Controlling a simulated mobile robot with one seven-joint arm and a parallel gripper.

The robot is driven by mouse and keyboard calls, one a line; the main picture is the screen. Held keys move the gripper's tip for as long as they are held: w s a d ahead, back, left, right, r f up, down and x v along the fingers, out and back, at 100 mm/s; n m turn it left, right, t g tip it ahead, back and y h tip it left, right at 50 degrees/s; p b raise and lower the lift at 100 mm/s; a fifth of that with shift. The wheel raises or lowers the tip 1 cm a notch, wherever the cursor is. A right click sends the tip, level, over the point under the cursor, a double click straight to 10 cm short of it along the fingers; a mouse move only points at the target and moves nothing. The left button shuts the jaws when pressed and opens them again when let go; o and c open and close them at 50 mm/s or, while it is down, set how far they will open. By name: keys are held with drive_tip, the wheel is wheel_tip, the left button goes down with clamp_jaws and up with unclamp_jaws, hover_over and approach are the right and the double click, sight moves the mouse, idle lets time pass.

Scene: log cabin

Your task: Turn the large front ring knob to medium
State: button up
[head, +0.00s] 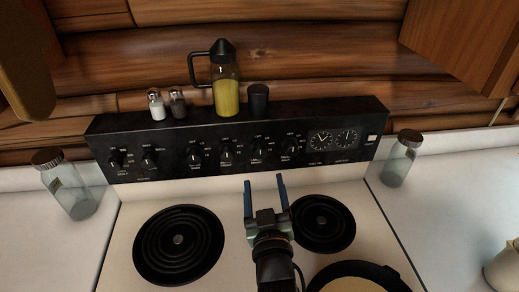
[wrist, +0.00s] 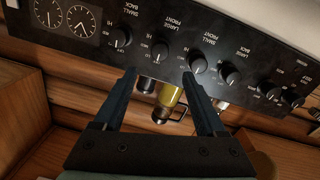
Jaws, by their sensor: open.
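The stove's black control panel (head: 215,137) carries a row of black knobs. The large front ring knob (head: 257,150) is the second knob left of the clock dials. In the wrist view, which is upside down, this knob (wrist: 160,52) shows under a "LARGE FRONT" label; its exact setting is too small to read. My gripper (head: 265,180) is open and empty, in front of the panel and just below this knob in the head view. In the wrist view the knob lies beyond and between the two fingertips (wrist: 160,72), with no visible contact.
Neighbouring knobs sit close by: small back (head: 291,147) and small front (head: 226,153). Coil burners (head: 179,245) and a pan (head: 392,279) lie below.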

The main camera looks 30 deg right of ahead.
sight(260, 154)
drive_tip(key=p+x, duration=0.1)
drive_tip(key=x, duration=0.9)
drive_tip(key=shift+w+d, duration=0.2)
drive_tip(key=shift+w, duration=0.1)
clamp_jaws()
